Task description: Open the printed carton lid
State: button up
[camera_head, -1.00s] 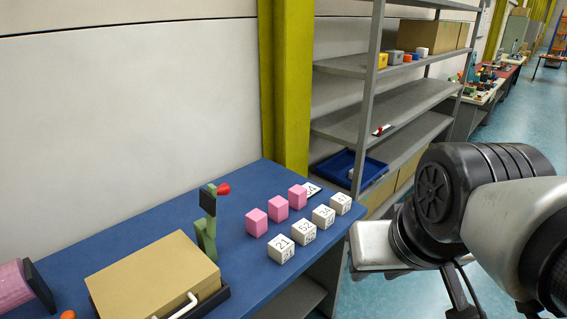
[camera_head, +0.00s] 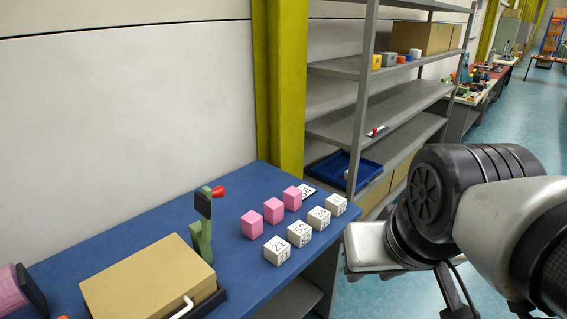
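The tan carton lid (camera_head: 146,281) lies flat and closed on a dark base (camera_head: 211,302) at the lower left of the blue table. A white handle (camera_head: 183,307) is on its front edge, close to the bottom of the picture. My arm shows at the right, well apart from the carton. My gripper's fingers are not visible.
A green stand with a red knob (camera_head: 217,192) rises just behind the carton. Pink blocks (camera_head: 273,211) and numbered white blocks (camera_head: 300,233) stand to its right. A pink cylinder (camera_head: 12,290) lies at the left. Grey shelves (camera_head: 378,107) hold a blue tray (camera_head: 345,168).

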aim_at(152, 282)
jog(key=u, duration=1.5)
jog(key=i+z, duration=0.1)
jog(key=i, duration=0.25)
jog(key=l+z, duration=0.15)
jog(key=j+u, duration=0.25)
jog(key=k+l, duration=0.05)
jog(key=l, duration=0.05)
